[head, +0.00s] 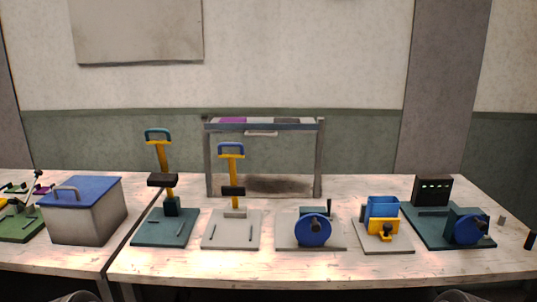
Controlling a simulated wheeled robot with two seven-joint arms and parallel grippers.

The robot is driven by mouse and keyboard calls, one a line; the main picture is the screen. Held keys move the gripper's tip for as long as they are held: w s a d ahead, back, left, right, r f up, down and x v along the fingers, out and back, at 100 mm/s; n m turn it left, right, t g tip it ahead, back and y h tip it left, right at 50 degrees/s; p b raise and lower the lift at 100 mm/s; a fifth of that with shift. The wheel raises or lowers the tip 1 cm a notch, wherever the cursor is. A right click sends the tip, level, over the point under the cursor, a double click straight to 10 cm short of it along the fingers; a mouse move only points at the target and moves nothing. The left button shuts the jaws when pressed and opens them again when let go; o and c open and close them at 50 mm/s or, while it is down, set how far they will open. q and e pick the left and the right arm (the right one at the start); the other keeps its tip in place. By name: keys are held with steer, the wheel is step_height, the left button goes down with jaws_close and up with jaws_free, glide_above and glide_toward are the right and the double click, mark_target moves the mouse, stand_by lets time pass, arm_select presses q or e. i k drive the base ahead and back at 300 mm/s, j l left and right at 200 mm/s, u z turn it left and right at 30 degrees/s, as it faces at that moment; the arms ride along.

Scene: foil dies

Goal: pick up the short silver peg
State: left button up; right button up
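A small, short grey peg (502,220) stands on the right end of the table, just right of the dark green base plate with the blue wheel. It looks silver-grey, but it is too small to make out its finish. A black peg (529,240) stands to its right, nearer the front, apart from it. Neither gripper shows. Only dark rounded shapes, likely parts of my arms, show at the bottom edge, far from the pegs.
Along the light wooden table (350,272) stand a blue-lidded grey box (85,220), two lever presses (165,205) (235,205), a blue-wheel device (313,230), a blue-and-yellow device (382,215) and a dark green machine (465,226). A metal frame (322,160) stands behind. The front strip is clear.

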mark_target(502, 217)
steer(key=z, duration=1.55)
steer(key=i+j, duration=0.15)
steer(key=i, duration=0.25)
steer(key=i+j, duration=0.1)
steer(key=i, duration=0.25)
